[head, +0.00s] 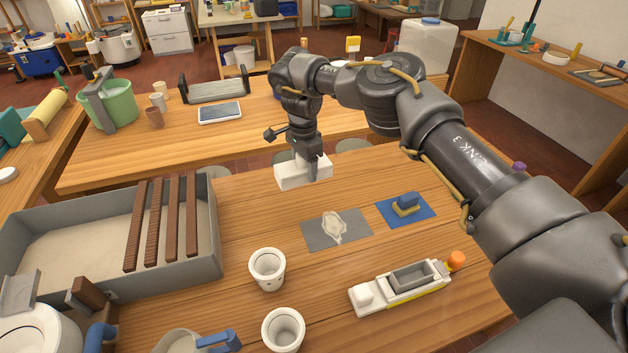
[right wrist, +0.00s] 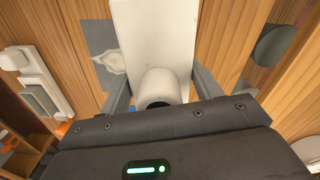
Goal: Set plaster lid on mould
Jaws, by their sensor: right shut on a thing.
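The plaster lid (head: 290,175) is a white block near the far edge of the near table. My right gripper (head: 314,164) reaches down over it and is shut on its knob. In the right wrist view the white lid (right wrist: 150,35) lies beyond the round knob (right wrist: 159,86), between my fingers. I cannot tell whether the lid touches the table. The mould (head: 402,287) is a white block with an open grey cavity, a yellow strap and an orange ball at one end. It stands at the table's front right, apart from the lid. My left gripper is not in view.
A grey mat (head: 312,238) with a pale smear and a blue mat (head: 422,217) with a sponge lie between lid and mould. Two white cups (head: 267,270) stand left of the mould. A grey tray (head: 60,200) with brown slats fills the left side.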

